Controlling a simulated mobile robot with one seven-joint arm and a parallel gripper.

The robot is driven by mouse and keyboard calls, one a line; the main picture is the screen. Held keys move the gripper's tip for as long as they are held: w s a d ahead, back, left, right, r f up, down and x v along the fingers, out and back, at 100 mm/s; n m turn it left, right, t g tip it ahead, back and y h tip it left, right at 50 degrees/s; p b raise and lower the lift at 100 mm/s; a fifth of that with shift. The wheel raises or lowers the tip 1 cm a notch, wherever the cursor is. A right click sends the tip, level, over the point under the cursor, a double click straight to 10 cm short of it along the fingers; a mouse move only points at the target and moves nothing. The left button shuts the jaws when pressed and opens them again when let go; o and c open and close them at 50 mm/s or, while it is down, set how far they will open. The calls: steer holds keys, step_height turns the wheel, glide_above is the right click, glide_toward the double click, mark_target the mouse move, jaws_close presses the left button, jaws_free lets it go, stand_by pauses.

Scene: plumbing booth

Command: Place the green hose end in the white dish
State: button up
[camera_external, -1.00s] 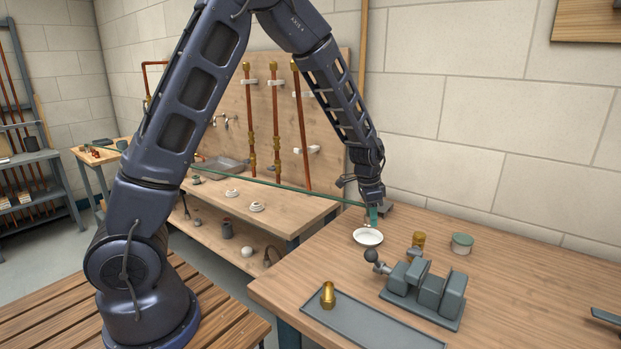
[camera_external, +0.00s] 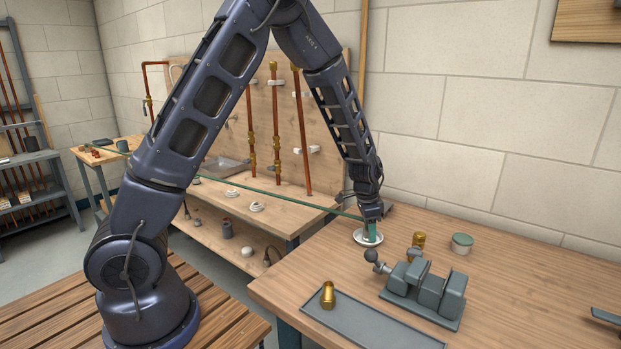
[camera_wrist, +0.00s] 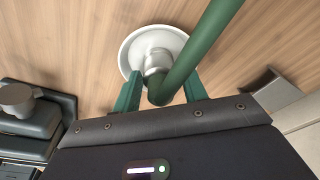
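The white dish (camera_external: 360,238) stands on the right-hand workbench and shows at the top middle of the wrist view (camera_wrist: 128,62). The green hose (camera_external: 250,187) stretches from the far left table to my gripper (camera_external: 374,238). In the wrist view the hose (camera_wrist: 205,45) bends down between my two green fingers (camera_wrist: 164,80). Its end has a grey metal fitting (camera_wrist: 157,60), which sits over the dish's middle and appears down in it. The fingers stand apart on either side of the hose end, with slim gaps showing. Exact contact with the dish is partly hidden.
A grey vise (camera_external: 425,287) with a round knob stands just in front of the dish. A brass fitting (camera_external: 327,295) sits on a grey tray (camera_external: 375,325). Another brass piece (camera_external: 419,240) and a green-grey pot (camera_external: 462,243) are to the right. The bench's right part is mostly clear.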

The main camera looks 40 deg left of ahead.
steer(key=s+a+r+n, duration=0.1)
steer(key=s+a+r, duration=0.15)
steer(key=r, duration=0.45)
steer(key=s+a+r, duration=0.2)
steer(key=a+r, duration=0.1)
steer(key=r, duration=0.4)
steer(key=s+a+r+n, duration=0.1)
steer(key=s+a+r, duration=0.1)
steer(key=r, duration=0.5)
steer(key=s+a+r+n+t, duration=0.1)
steer(key=s+a+r, duration=0.3)
steer(key=s, duration=0.5)
steer(key=s+a+r+n+t+y, duration=0.1)
steer(key=s+a+r+n, duration=0.3)
steer(key=s, duration=0.5)
steer(key=s+a+r+n+t, duration=0.1)
steer(key=s+a+r, duration=0.3)
steer(key=s+a, duration=0.4)
steer(key=shift+s+n, duration=0.9)
